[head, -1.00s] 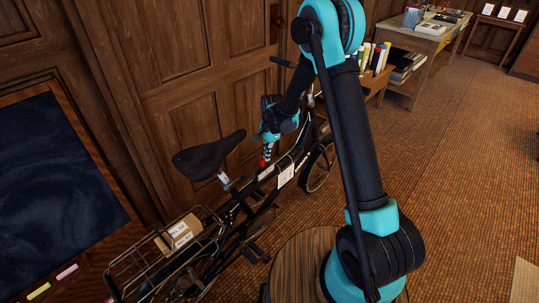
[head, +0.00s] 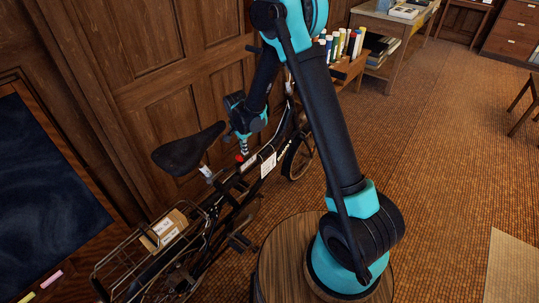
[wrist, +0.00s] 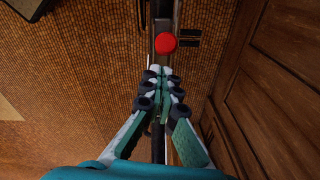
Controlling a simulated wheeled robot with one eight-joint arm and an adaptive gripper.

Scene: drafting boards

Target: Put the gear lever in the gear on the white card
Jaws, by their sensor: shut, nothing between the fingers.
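The gear lever shows as a red knob (head: 239,158) on the frame tube of a black bicycle (head: 225,205). In the wrist view the round red knob (wrist: 165,43) lies just beyond my fingertips. A white card (head: 268,164) hangs on the bicycle's tube to the right of the knob; its writing is too small to read. My gripper (head: 244,150) points down right by the knob. In the wrist view my gripper (wrist: 160,73) has its fingers together with nothing between them. I cannot tell whether a fingertip touches the knob.
The bicycle stands along a wooden panelled wall (head: 140,70), with a parcel (head: 163,229) in its rear rack. A round wooden stool top (head: 282,262) is close to my arm's base. A blackboard (head: 45,165) is at the left. Open floor (head: 440,160) lies to the right.

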